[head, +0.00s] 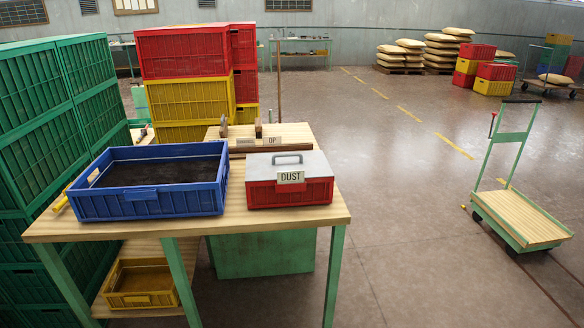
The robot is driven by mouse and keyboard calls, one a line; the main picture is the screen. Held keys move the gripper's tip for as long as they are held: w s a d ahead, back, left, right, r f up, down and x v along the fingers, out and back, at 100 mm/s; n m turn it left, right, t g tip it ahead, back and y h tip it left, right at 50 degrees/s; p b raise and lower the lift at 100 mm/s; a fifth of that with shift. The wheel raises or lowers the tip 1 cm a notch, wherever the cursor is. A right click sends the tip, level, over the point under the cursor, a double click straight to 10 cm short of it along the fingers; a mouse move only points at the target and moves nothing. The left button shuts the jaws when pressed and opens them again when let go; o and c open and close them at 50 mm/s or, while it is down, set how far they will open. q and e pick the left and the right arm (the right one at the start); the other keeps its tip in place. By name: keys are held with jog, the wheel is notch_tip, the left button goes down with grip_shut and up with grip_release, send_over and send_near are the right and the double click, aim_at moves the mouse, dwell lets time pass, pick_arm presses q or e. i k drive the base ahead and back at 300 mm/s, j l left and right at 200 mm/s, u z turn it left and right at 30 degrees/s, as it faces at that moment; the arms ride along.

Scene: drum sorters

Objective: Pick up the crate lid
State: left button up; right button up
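The crate lid (312,162) is a flat grey panel with a dark handle (287,157) on top. It lies on a red crate (262,194) that carries a "DUST" label (291,178). The crate stands on the right part of the wooden table (205,228), near its front edge. Neither of my grippers shows in the head view.
A blue crate (150,205) with dark contents stands left of the red crate. Wooden parts and an "OP" sign (272,140) lie behind. Green crates (50,110) are stacked at left. A yellow crate (140,283) sits below. A cart (520,215) stands right; the floor between is clear.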

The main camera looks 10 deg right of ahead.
aim_at(258, 167)
jog(key=i+l+z, duration=0.15)
jog(key=i, duration=0.3)
jog(key=i+l+z, duration=0.15)
jog(key=i, duration=0.3)
